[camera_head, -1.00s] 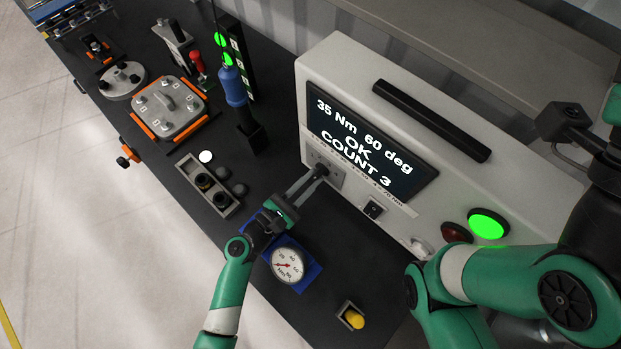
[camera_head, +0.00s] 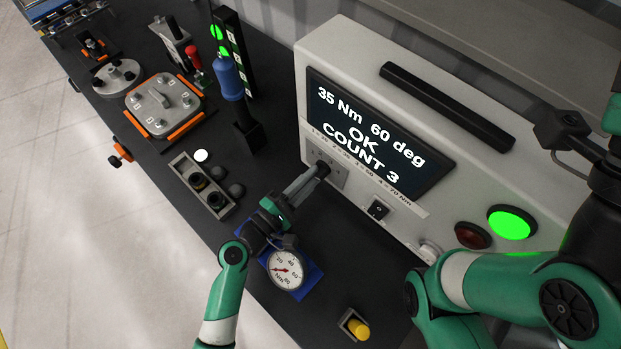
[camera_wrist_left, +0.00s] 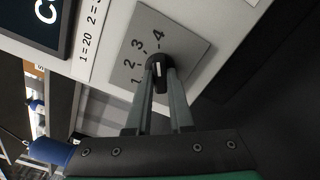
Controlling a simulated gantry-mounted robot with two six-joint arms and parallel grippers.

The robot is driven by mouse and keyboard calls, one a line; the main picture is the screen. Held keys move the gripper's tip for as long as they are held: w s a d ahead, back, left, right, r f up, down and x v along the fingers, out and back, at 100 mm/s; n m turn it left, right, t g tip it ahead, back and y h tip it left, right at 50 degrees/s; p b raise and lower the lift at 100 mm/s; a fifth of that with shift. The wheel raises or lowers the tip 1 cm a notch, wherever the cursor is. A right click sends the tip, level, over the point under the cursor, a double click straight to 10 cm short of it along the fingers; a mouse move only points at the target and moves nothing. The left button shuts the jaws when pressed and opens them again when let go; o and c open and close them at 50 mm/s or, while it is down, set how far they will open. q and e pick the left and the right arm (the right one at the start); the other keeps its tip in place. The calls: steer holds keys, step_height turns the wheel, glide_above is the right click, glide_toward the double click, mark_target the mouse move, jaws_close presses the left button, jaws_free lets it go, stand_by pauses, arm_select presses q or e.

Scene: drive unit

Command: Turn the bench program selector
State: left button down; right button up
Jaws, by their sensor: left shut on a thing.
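The bench program selector (camera_wrist_left: 158,68) is a black knob with a white mark, on a grey plate (camera_wrist_left: 178,35) numbered 1 to 4. In the left wrist view its mark points up the picture, near the 3 and 4. In the head view the selector plate (camera_head: 340,178) is on the front of the white bench unit. My left gripper (camera_head: 320,171) reaches it from the lower left. In the left wrist view my left gripper's fingers (camera_wrist_left: 160,75) are shut on the knob, one on each side. The fingers hide part of the knob.
The bench unit's screen (camera_head: 368,140) reads "35 Nm 60 deg OK COUNT 3". A rocker switch (camera_head: 377,210), a dark red button (camera_head: 472,235) and a lit green button (camera_head: 511,223) are to its right. A dial gauge (camera_head: 286,269) stands just below my left gripper.

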arm_select(q)
steer(key=shift+m, duration=0.3)
steer(key=c, duration=0.8)
jaws_free()
steer(key=v, duration=1.1)
steer(key=shift+s+a+p, duration=0.2)
steer(key=shift+a+p, duration=0.05)
steer(key=shift+p, duration=0.1)
